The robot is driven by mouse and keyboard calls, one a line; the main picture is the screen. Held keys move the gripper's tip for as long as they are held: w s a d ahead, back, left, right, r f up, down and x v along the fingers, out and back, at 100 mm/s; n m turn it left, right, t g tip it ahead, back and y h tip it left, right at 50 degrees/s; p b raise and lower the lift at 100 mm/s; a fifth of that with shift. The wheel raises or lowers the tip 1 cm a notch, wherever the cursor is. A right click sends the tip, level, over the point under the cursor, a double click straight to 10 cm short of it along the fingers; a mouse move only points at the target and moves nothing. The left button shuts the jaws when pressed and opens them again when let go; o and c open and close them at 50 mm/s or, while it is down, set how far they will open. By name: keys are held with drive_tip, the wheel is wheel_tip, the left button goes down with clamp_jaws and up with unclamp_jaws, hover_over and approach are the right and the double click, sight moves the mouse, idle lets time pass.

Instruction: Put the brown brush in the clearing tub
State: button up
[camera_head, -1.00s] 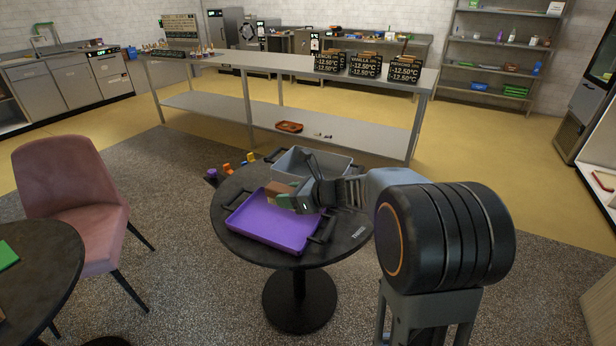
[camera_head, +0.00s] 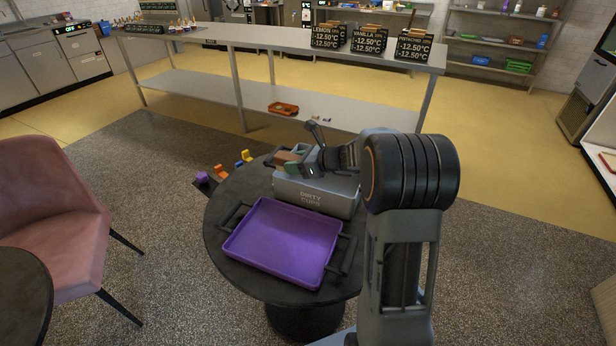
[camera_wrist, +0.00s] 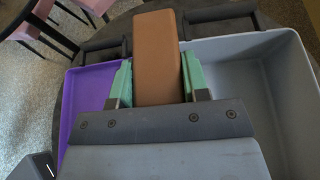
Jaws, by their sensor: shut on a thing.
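The brown brush (camera_wrist: 157,55) shows as a brown block between the green fingertips of my gripper (camera_wrist: 157,80) in the wrist view. My gripper is shut on it. In the head view the brush (camera_head: 286,157) and my gripper (camera_head: 292,167) are above the left end of the grey tub (camera_head: 315,197), which is marked "DIRTY CUPS". In the wrist view the tub (camera_wrist: 236,45) lies to the right of the brush, and its visible inside looks empty. The brush's lower side is hidden from me.
A purple tray (camera_head: 283,240) with dark handles lies in front of the tub on the round dark table (camera_head: 225,205). Small coloured items (camera_head: 220,172) stand beyond the table's left edge. A pink chair (camera_head: 50,210) is at left. A long steel counter (camera_head: 270,50) stands behind.

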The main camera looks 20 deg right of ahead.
drive_tip(key=w+d+f, duration=0.1)
drive_tip(key=f, duration=0.1)
drive_tip(key=w+d+f, duration=0.1)
drive_tip(key=d+f, duration=0.1)
drive_tip(key=w+d+f, duration=0.1)
drive_tip(key=w+f, duration=0.1)
drive_tip(key=shift+d+f+b, duration=0.2)
drive_tip(key=shift+d+b, duration=0.15)
drive_tip(key=shift+d, duration=0.05)
wheel_tip(320, 180, down, 3)
drive_tip(key=shift+f, duration=0.2)
drive_tip(key=shift+s+f+b, duration=0.1)
drive_tip(key=shift+f+b, duration=0.55)
drive_tip(key=shift+f, duration=0.05)
drive_tip(key=o, duration=1)
drive_tip(key=shift+r, duration=0.25)
drive_tip(key=shift+w+r+p+v, duration=0.15)
drive_tip(key=shift+p+v, duration=0.1)
drive_tip(key=shift+v, duration=1.05)
drive_tip(key=shift+w+r+p+v, duration=0.1)
drive_tip(key=shift+r+p+v, duration=0.1)
drive_tip(key=shift+v, duration=1.1)
drive_tip(key=shift+w+r+p+v, duration=0.1)
drive_tip(key=shift+p+v, duration=0.15)
drive_tip(key=shift+v, duration=1.05)
